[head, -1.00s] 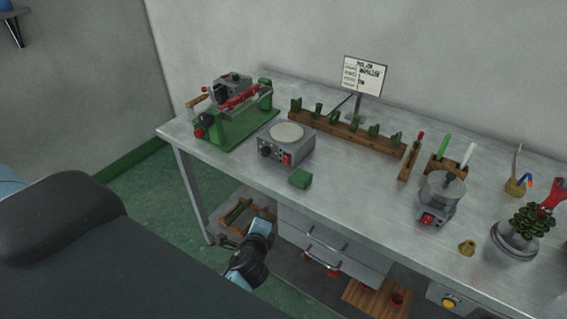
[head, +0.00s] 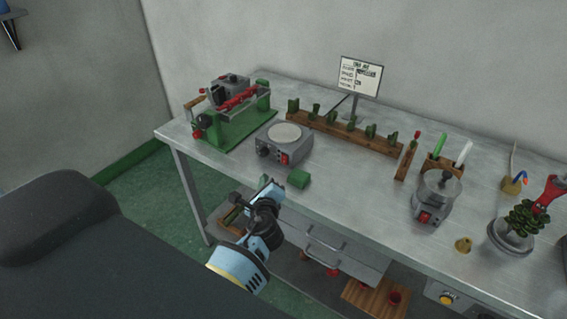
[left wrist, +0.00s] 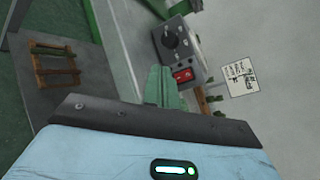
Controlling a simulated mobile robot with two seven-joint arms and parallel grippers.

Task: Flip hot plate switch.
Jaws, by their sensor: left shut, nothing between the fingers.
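The hot plate (head: 284,143) is a grey box with a pale round top, standing on the bench. Its front face has dark knobs and a red switch (head: 284,158). In the left wrist view the hot plate (left wrist: 188,50) appears turned on its side, with the red switch (left wrist: 183,75) in plain sight. My left gripper (head: 266,184) is shut and empty at the bench's front edge, in front of and apart from the switch. My right gripper is not in view.
A green machine (head: 232,120) stands left of the hot plate, and a wooden rack (head: 345,134) behind right. Drawers (head: 330,248) hang below the bench.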

